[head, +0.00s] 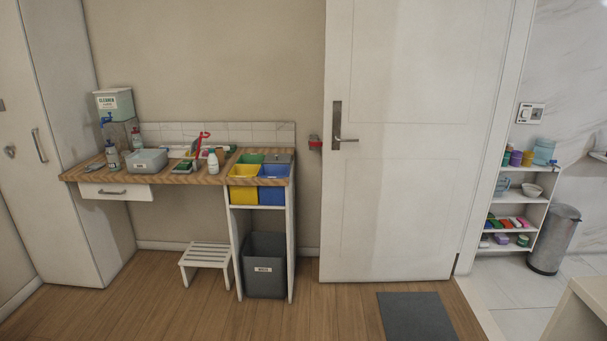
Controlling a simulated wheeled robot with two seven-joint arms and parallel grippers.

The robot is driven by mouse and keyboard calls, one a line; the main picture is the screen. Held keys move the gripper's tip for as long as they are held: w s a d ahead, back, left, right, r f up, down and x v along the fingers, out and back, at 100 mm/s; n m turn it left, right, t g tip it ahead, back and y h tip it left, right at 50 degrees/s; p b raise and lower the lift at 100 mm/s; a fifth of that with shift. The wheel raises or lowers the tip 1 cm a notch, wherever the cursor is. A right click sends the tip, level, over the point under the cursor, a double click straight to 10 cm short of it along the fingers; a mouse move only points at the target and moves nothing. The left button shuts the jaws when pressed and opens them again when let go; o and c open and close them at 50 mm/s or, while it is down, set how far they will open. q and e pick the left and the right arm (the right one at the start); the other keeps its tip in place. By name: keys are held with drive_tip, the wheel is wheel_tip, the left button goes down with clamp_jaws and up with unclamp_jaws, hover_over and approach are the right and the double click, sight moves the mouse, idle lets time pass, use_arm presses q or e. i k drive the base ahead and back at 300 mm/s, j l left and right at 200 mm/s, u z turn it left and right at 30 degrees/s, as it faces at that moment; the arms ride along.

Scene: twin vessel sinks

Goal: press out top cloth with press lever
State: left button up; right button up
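Neither of my grippers is in the head view. No cloth or press lever can be made out for certain at this distance. A thin upright red handle (203,136) stands on the wooden counter (102,176) along the left wall; I cannot tell whether it is a lever. A small tray with a green item (184,165) lies just below it. Folded or stacked coloured items (511,223) lie on a low shelf at the far right, too small to identify.
A grey basin (147,160), bottles and a dispenser (114,104) crowd the counter. Yellow (244,194) and blue bins sit at its right end. A step stool (206,257), dark mat (417,317) and metal bin (553,242) stand on the floor. The middle floor is clear.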

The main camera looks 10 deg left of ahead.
sight(195, 145)
drive_tip(key=i+l+u, duration=0.1)
drive_tip(key=i+u, duration=0.25)
drive_tip(key=i+l+u, duration=0.4)
drive_tip(key=i, duration=0.15)
drive_tip(key=i+l+u, duration=0.55)
drive_tip(key=u, duration=0.15)
drive_tip(key=i+l+u, duration=0.15)
drive_tip(key=u, duration=0.25)
drive_tip(key=i+l+u, duration=0.1)
drive_tip(key=l+u, duration=0.25)
